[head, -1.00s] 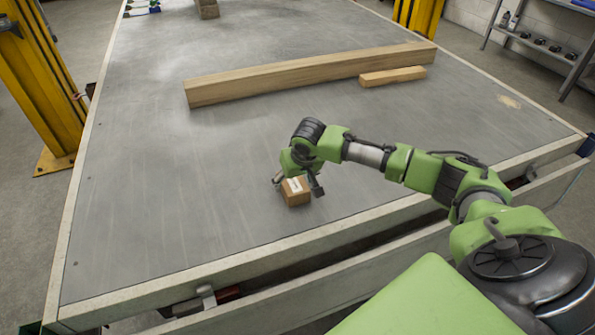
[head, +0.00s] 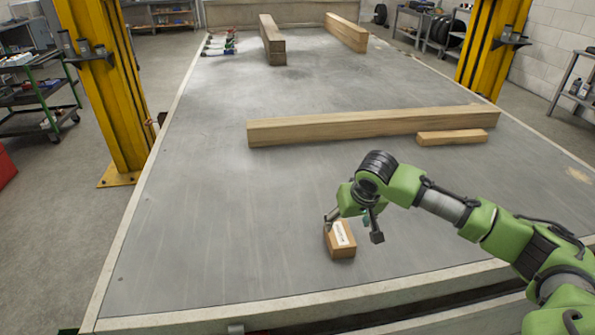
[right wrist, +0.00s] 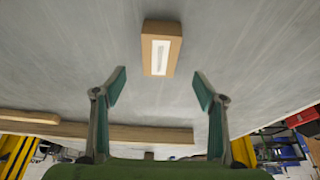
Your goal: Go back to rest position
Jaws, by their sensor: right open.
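My right gripper (head: 352,226) is open above and behind a small brown box (head: 341,247) with a white label, which sits on the grey trailer bed (head: 220,220). In the right wrist view the box (right wrist: 160,50) lies beyond the two spread fingertips (right wrist: 160,88), with nothing between them. The box appears apart from the fingers there. My left gripper is in neither view.
A long wooden beam (head: 375,127) and a short wooden block (head: 452,137) lie on the bed beyond my right arm. More beams (head: 272,42) (head: 346,33) lie farther back. Yellow posts (head: 105,85) (head: 493,50) flank the trailer. The bed's left part is clear.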

